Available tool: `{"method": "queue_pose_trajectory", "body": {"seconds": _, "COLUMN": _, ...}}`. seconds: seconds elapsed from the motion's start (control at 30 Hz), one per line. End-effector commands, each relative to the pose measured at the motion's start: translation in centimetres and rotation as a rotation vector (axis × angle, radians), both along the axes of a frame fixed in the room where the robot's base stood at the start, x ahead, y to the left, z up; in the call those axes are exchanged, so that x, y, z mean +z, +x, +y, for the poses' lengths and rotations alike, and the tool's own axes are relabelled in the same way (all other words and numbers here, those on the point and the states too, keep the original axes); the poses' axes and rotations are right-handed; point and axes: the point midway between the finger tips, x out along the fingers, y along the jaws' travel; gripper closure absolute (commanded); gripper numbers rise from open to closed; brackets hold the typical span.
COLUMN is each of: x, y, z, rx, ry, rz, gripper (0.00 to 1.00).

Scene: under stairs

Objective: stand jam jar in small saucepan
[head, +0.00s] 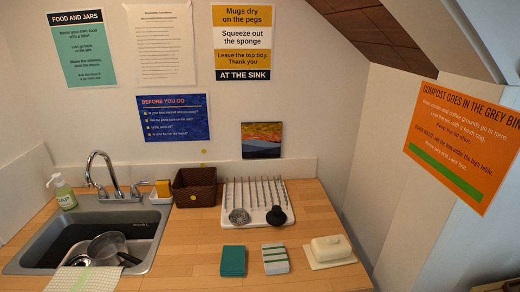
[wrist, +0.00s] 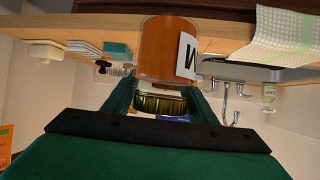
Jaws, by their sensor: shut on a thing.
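The jam jar (wrist: 165,55) is in the wrist view, with orange-brown contents, a white label with a dark letter, and a gold lid (wrist: 160,103). My gripper (wrist: 160,98) has green fingers shut on the jar at its lid end. The wrist picture looks upside down, so the jar seems upright with its lid up. The head view shows neither my gripper nor the jar. A metal saucepan (head: 107,244) with a dark handle is at the sink in the head view. I cannot make out the saucepan in the wrist view.
The sink (head: 147,228) has a tap (head: 110,175) behind and a checked cloth (head: 84,280) in front. A brown basket (head: 194,188) and white drying rack (head: 256,191) stand at the back. A teal block (head: 233,261), striped block (head: 275,258) and butter dish (head: 330,250) lie in front.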

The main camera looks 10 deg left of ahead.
Motion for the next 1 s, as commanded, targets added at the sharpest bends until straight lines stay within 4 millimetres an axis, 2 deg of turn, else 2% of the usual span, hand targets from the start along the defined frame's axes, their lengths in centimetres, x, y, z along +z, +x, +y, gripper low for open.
{"method": "queue_pose_trajectory", "body": {"seconds": 0.2, "x": -4.4, "y": 2.2, "z": -4.8, "rx": -0.041, "ry": -0.005, "rz": 0.002, "gripper": 0.94}}
{"method": "queue_pose_trajectory", "body": {"seconds": 0.57, "x": -12.2, "y": 4.0, "z": -9.6, "rx": -0.027, "ry": -0.003, "rz": 0.004, "gripper": 0.94}}
{"method": "queue_pose_trajectory", "body": {"seconds": 0.73, "x": -17.2, "y": 5.5, "z": -13.1, "rx": -0.030, "ry": -0.004, "rz": 0.006, "gripper": 0.94}}
{"method": "queue_pose_trajectory", "body": {"seconds": 1.0, "x": -27.0, "y": 8.6, "z": -20.5, "rx": -0.044, "ry": -0.001, "rz": 0.007, "gripper": 0.94}}
